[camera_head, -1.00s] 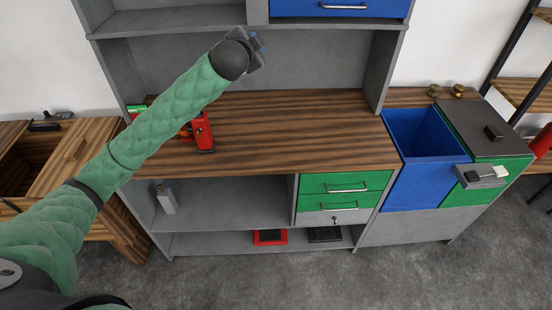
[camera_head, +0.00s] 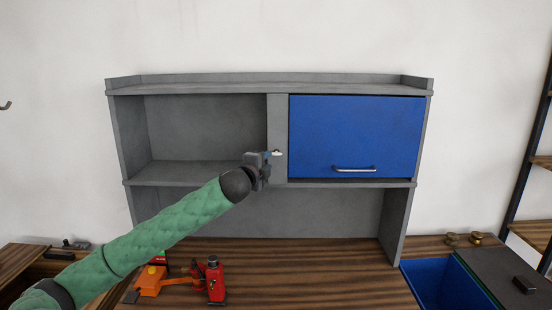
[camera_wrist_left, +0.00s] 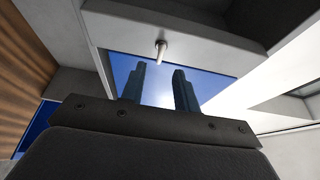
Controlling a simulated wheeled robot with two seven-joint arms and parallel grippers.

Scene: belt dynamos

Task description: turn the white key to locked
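A small white key (camera_head: 277,153) shows on the grey upright post (camera_head: 279,125) between the open compartment and the blue door. My left gripper (camera_head: 263,158) is just left of the key in the head view and overlaps the post. Whether it touches the key cannot be told there. In the left wrist view the two dark fingers (camera_wrist_left: 158,90) stand apart with nothing between them. A pale peg, seemingly the key (camera_wrist_left: 161,50), sticks out from a grey panel beyond the fingertips. My right gripper is not in view.
The blue door (camera_head: 355,130) with a metal handle (camera_head: 354,169) is right of the post. A grey shelf edge (camera_head: 340,184) runs below. A red bottle-like device (camera_head: 215,280) and an orange tool (camera_head: 150,281) stand on the wooden worktop (camera_head: 310,265).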

